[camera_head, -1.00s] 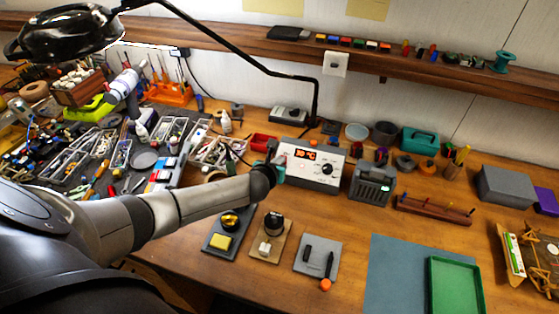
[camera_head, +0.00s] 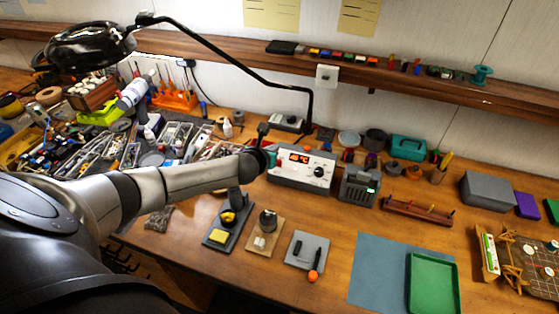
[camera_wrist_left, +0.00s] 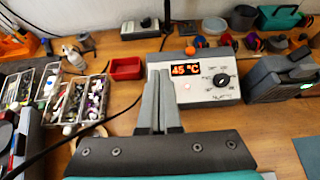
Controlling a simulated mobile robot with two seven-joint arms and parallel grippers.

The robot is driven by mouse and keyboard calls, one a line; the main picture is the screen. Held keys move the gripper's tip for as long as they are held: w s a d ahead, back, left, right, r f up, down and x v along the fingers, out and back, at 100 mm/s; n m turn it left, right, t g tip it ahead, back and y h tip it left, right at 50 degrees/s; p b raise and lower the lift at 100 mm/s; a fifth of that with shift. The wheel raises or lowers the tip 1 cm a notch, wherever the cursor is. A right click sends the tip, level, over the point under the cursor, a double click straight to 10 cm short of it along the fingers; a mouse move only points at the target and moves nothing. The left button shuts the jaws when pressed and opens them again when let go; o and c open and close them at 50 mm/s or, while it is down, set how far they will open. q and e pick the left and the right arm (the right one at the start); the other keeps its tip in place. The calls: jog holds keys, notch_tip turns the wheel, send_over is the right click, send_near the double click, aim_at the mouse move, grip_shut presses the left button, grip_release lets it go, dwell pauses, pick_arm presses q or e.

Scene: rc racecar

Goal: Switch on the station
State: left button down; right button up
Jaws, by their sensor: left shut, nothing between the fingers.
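The station (camera_head: 301,178) is a white box with a lit orange display and a dark round knob, standing at the back of the bench. In the left wrist view the station (camera_wrist_left: 215,94) shows 45 °C on its display, with a small pale reddish lit spot below it. My left gripper (camera_head: 263,137) is at the station's left end in the head view. In the left wrist view its fingers (camera_wrist_left: 158,75) are shut and empty, pointing up in front of the station's left part. I cannot tell whether they touch it. My right gripper is not in view.
A dark grey box (camera_head: 360,185) stands right of the station. A red bin (camera_wrist_left: 126,68) and trays of small parts (camera_wrist_left: 80,100) lie to the left. A lamp arm (camera_head: 230,58) hangs above. A blue mat (camera_head: 375,270) and green tray (camera_head: 433,284) lie front right.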

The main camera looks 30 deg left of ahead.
pick_arm(q)
jog(key=shift+a+r, duration=0.15)
jog(key=shift+r, duration=0.45)
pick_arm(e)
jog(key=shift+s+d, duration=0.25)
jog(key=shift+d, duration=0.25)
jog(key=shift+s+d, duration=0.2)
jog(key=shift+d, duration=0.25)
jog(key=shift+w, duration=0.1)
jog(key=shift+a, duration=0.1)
